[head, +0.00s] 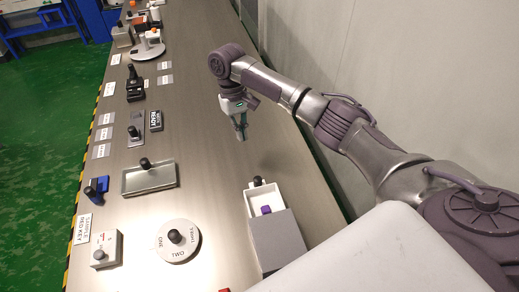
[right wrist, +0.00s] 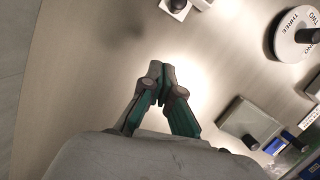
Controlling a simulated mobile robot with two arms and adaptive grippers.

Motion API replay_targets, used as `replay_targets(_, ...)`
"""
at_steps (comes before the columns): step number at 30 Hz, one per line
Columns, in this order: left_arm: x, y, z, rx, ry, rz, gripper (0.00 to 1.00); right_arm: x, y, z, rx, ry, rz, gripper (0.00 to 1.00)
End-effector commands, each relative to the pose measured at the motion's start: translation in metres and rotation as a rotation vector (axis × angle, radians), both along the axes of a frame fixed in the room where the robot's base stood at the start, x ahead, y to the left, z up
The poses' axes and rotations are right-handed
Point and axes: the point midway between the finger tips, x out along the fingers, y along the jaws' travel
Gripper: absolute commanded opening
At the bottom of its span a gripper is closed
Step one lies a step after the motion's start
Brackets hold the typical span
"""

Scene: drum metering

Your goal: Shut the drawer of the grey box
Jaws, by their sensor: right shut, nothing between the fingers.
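The grey box (head: 278,242) stands near the front of the bench. Its white drawer (head: 277,196) is pulled out on the side facing up the picture, with a black knob (head: 258,181) at its front and a purple item (head: 266,210) inside. In the right wrist view the drawer's front end and knob (right wrist: 177,4) seem to show at the top edge, cut off. My right gripper (head: 242,137) is shut and empty above the bench, beyond the drawer and apart from it; its fingertips show in the right wrist view (right wrist: 160,76). My left gripper is out of view.
Left of the box stands a round white dial (head: 178,252) with a black knob. A shallow glass-topped tray (head: 148,179) lies farther up. Several small fixtures and labels line the left edge. A wall (head: 340,60) runs along the right. Bare bench surrounds the gripper.

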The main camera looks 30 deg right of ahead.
Motion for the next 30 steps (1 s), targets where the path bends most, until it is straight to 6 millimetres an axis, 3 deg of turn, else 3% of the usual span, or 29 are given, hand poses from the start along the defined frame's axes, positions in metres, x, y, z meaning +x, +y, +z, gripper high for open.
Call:
replay_targets(5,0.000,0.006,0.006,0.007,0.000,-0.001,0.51,-0.007,0.001,-0.019,-0.001,0.007,0.002,0.00)
replay_targets(16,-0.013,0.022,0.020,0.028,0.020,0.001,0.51,-0.026,0.001,-0.094,-0.001,0.005,0.000,0.00)
replay_targets(22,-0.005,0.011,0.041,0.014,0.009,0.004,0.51,-0.054,0.000,-0.092,0.000,0.003,0.003,0.00)
replay_targets(30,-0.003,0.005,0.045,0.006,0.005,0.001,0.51,-0.065,0.000,-0.095,0.000,0.001,0.001,0.00)
